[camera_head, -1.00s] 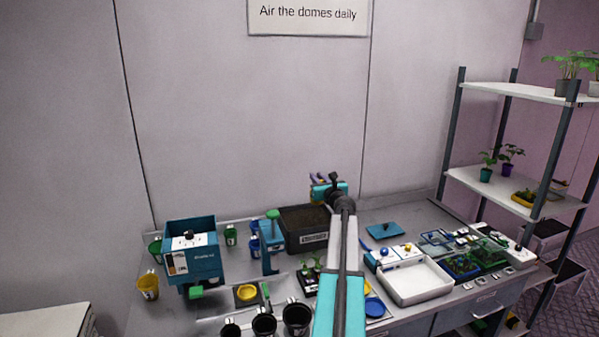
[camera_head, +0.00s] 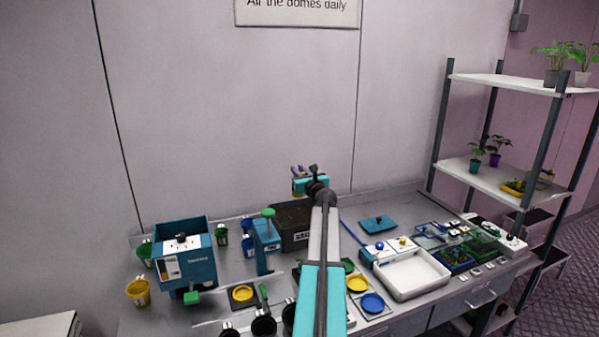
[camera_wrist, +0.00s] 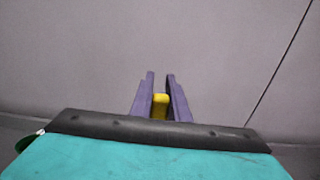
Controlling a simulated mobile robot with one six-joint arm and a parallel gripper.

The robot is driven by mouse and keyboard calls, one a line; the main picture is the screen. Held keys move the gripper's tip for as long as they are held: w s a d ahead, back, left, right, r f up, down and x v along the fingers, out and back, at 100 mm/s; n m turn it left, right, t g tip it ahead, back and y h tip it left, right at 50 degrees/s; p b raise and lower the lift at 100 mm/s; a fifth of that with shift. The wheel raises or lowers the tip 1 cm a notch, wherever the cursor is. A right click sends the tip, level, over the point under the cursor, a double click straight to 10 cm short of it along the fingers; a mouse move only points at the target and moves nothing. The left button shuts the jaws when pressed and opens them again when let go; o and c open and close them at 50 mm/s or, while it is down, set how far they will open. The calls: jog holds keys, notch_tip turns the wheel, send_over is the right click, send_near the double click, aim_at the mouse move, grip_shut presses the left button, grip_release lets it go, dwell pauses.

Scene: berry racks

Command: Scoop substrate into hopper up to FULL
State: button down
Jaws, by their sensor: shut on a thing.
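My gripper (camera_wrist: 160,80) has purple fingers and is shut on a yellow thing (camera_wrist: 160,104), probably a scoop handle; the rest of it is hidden. In the head view my gripper (camera_head: 299,171) is raised at the back of the bench, in front of the wall and above the substrate bin in the picture. The dark substrate bin (camera_head: 298,239) holds brown substrate and is partly hidden by my arm. The blue hopper machine (camera_head: 201,262) stands at the left of the bench. Its fill level and any FULL mark cannot be made out.
A blue post-like device (camera_head: 264,246) stands between hopper and bin. A yellow cup (camera_head: 138,292) is at the left edge, black pots (camera_head: 264,325) at the front. A white tray (camera_head: 411,275) and small trays lie right. A shelf rack (camera_head: 480,170) stands at far right.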

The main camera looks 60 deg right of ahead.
aim_at(302, 196)
notch_tip(302, 196, down, 16)
jog(key=b, duration=1.2)
jog(key=shift+s+a+r, duration=0.2)
jog(key=shift+r, duration=0.05)
jog(key=shift+a, duration=0.1)
dwell(0.5)
jog(key=r+p, duration=0.1)
jog(key=r, duration=0.1)
jog(key=r+p, duration=0.3)
jog(key=r, duration=0.1)
jog(key=shift+w+d+p, duration=0.1)
jog(key=shift+d+p, duration=0.15)
jog(key=shift+p, duration=0.05)
notch_tip(302, 196, up, 10)
jog(key=p, duration=0.7)
jog(key=shift+f+p, duration=0.25)
jog(key=shift+p, duration=0.05)
